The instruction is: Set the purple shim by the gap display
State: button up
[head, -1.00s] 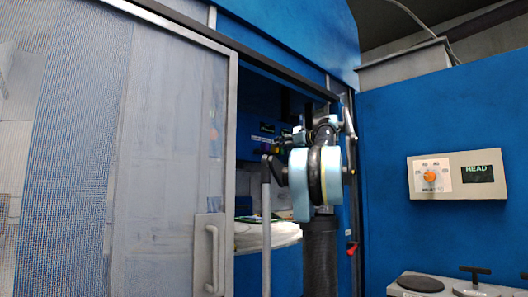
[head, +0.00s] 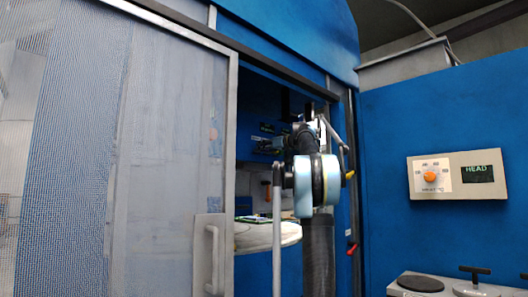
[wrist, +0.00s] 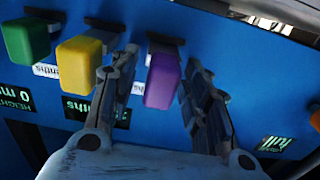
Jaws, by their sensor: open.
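The purple shim (wrist: 163,80) is a block standing out from a blue panel in the middle of the wrist view. My gripper (wrist: 160,68) is open, with one finger on each side of the purple shim; whether either touches it I cannot tell. Several small dark displays with green text are on the panel. One at the left (wrist: 14,104) reads as a height, and one at the right (wrist: 275,144) seems to read "full". I cannot make out which is the gap display. In the head view my arm hides the gripper and shim.
A yellow block (wrist: 79,60) sits close left of the purple one, and a green block (wrist: 27,39) beyond it. In the head view, my arm reaches through the opening beside a mesh sliding door (head: 170,150). A control box (head: 457,174) is on the right wall.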

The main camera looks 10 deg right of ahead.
grip_shut()
jog(key=shift+x, duration=1.65)
grip_release()
jog(key=v, duration=1.1)
jog(key=shift+s+d, duration=0.3)
jog(key=shift+f, duration=0.1)
